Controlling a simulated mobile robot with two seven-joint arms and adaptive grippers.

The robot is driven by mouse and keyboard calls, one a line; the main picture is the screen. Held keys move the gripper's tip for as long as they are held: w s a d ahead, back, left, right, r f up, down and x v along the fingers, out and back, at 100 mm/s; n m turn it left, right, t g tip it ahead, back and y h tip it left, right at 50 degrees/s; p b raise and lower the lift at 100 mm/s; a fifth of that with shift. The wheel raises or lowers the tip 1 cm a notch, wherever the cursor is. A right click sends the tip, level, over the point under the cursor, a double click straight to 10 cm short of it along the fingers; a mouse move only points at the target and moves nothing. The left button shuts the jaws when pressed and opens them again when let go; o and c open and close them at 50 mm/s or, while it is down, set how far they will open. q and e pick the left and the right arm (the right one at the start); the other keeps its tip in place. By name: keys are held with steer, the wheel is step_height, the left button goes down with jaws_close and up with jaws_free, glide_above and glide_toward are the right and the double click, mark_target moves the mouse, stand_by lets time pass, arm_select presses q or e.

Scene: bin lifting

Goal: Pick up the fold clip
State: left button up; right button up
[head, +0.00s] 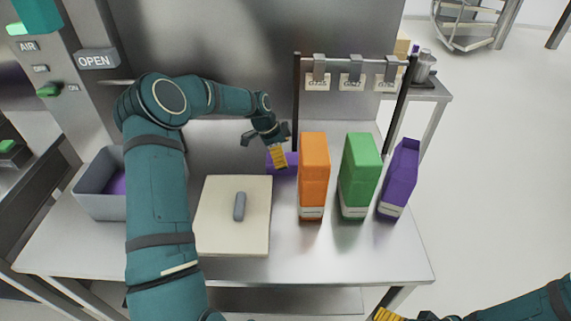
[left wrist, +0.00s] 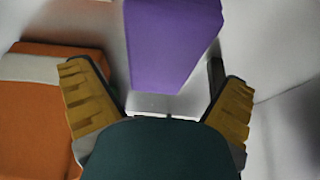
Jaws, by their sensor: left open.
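No part is plainly recognizable as the fold clip; a small grey bar (head: 239,206) lies on a cream board (head: 212,240) on the metal table. My left gripper is open by the purple block. In the left wrist view a purple piece (left wrist: 172,45) shows beyond and between the spread fingers of the left gripper (left wrist: 158,85), not clasped.
Tall orange (head: 313,165), green (head: 359,172) and purple (head: 400,178) boxes stand on the table's right half. A rack (head: 350,57) with hanging labelled clips stands behind them. A grey bin (head: 102,203) sits at left. The front right of the table is clear.

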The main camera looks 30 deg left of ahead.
mark_target(288, 162)
arm_select(q)
steer(key=shift+b+x, duration=0.3)
steer(key=shift+x, duration=1.65)
steer(key=shift+f, duration=0.25)
steer(key=c, duration=1.1)
